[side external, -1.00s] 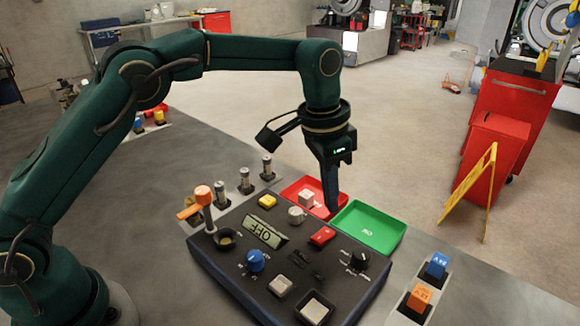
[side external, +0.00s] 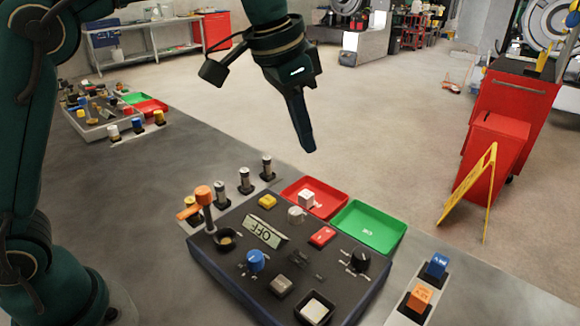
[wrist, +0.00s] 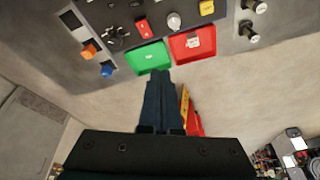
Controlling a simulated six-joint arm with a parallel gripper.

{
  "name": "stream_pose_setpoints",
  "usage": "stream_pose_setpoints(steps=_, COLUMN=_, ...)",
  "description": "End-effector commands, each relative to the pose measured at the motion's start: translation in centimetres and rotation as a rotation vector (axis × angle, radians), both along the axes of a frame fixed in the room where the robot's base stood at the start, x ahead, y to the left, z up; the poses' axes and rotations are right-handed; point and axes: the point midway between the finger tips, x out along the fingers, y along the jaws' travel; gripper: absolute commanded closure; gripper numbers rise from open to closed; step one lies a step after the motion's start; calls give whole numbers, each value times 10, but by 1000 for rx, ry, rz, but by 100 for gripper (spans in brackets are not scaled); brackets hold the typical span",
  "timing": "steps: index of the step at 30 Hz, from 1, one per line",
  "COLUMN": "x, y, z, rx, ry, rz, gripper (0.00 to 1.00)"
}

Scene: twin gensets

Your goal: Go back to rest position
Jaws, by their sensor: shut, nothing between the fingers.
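My gripper (side external: 309,150) is shut and empty, raised in the air above and behind the control panel in the side external view. In the wrist view its dark fingers (wrist: 160,75) are together, with their tips just below the green tray in the picture. My gripper touches none of these.
A red tray (side external: 328,208) holding a white cube (side external: 306,199) and an empty green tray (side external: 368,228) sit behind the panel. Blue (side external: 436,266) and orange (side external: 419,297) blocks stand at right. A second panel (side external: 90,125) is at far left. Air around my gripper is clear.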

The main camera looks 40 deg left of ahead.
Motion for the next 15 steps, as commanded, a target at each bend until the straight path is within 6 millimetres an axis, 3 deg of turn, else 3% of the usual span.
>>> stream_pose_setpoints(steps=3, x=-25, y=17, z=22, rx=-10, ry=-48, rz=53, gripper=100)
stream_pose_setpoints(steps=7, x=-55, y=33, z=34, rx=-21, ry=-93, rz=111, gripper=100)
stream_pose_setpoints(steps=15, x=-121, y=59, z=25, rx=-43, ry=-168, rz=240, gripper=100)
